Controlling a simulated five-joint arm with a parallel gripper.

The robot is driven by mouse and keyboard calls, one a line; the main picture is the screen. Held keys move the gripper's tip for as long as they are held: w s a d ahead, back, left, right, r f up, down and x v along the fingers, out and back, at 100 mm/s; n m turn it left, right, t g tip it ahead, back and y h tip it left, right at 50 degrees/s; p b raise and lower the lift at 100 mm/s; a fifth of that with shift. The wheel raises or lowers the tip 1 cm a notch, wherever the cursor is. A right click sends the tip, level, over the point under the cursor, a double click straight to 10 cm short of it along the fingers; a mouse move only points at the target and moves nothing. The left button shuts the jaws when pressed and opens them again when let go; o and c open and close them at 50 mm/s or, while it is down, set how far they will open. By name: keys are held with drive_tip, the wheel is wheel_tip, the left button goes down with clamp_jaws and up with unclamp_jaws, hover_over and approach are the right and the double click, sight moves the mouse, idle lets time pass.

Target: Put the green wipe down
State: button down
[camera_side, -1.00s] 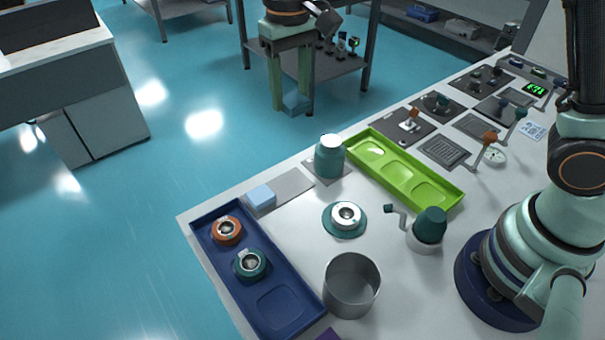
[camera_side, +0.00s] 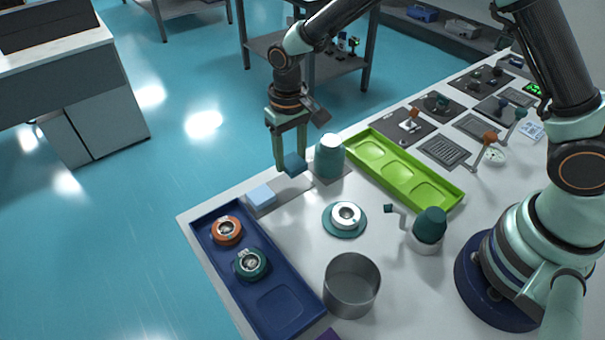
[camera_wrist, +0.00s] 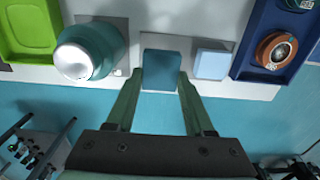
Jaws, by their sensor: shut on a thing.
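The green wipe, a dark teal block (camera_side: 294,164), is held between the fingers of my gripper (camera_side: 291,162). In the wrist view the wipe (camera_wrist: 161,70) sits between the fingertips of my gripper (camera_wrist: 160,84). It appears close above a flat grey plate (camera_side: 296,187) at the table's far edge; I cannot tell if it touches. A light blue block (camera_side: 261,197) rests on the left part of this plate, apart from the wipe. It shows to the right of the wipe in the wrist view (camera_wrist: 211,62).
A teal jar with a white top (camera_side: 329,156) stands close to the right of my gripper. A blue tray (camera_side: 287,306) with two round parts is at left, a green tray (camera_side: 435,193) at right. A metal cup (camera_side: 351,287) stands in front.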

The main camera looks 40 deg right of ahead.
sight(291, 159)
drive_tip(key=shift+f, duration=2.1)
drive_tip(key=shift+c, duration=1.4)
unclamp_jaws()
drive_tip(key=shift+f, duration=0.1)
